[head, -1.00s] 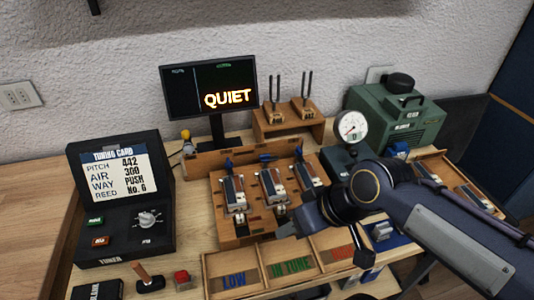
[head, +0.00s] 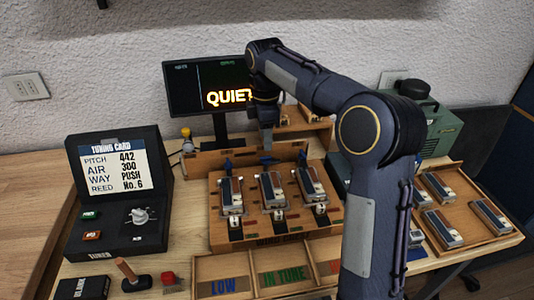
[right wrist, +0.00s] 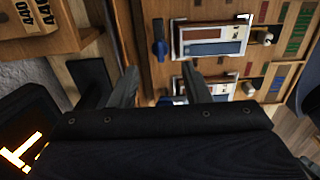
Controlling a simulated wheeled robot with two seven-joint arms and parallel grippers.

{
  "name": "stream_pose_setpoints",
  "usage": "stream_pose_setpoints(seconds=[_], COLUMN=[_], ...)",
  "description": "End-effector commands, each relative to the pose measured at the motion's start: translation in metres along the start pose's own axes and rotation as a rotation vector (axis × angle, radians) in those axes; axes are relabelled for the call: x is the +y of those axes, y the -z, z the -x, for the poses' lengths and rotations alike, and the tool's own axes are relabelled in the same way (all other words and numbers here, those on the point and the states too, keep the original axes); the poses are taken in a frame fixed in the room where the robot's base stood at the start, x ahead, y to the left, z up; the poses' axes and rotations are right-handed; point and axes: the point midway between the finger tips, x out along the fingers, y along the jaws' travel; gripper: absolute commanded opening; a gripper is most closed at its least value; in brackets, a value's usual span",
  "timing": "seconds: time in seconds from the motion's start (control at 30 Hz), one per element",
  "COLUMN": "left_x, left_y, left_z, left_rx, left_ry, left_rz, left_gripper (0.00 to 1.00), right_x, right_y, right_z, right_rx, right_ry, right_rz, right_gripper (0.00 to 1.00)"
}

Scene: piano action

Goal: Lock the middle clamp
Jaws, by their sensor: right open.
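The wooden clamp board (head: 285,242) holds three reed blocks side by side, with a blue clamp lever behind each. The middle block (head: 271,188) lies flat in its slot. Its blue lever is mostly hidden by my right gripper in the head view; a bit of the blue middle lever (right wrist: 166,101) shows between the fingers in the right wrist view. The left lever (head: 228,164) and right lever (head: 302,158) are in view. My right gripper (head: 266,152) points down at the board's back edge, open around or just above the middle lever; contact cannot be told. My left gripper is out of view.
The monitor (head: 190,88) reading QUIET stands close behind my right gripper. The tuner case (head: 125,205) is at left. A three-part bin (head: 240,272) lies in front. A tray (head: 475,238) with several blocks and a green machine (head: 440,130) are at right, past my right arm.

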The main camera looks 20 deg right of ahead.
Motion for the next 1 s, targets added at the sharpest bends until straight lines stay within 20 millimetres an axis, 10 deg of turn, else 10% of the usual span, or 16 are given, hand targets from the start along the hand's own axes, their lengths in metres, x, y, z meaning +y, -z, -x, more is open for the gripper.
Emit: stream_pose_setpoints(seconds=[0.33,0.73,1.0], left_x=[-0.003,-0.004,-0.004], left_y=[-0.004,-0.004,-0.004], left_z=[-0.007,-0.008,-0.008], left_rx=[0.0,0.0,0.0], left_ry=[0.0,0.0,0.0], left_rz=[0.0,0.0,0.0], left_gripper=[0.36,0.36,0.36], right_x=[-0.001,-0.001,-0.001], right_y=[-0.001,-0.001,0.0], right_z=[-0.054,-0.062,-0.062], right_rx=[0.0,0.002,0.002], right_ry=[0.002,0.0,0.0], right_rz=[-0.003,-0.004,-0.004], right_gripper=[0.43,0.43,0.08])
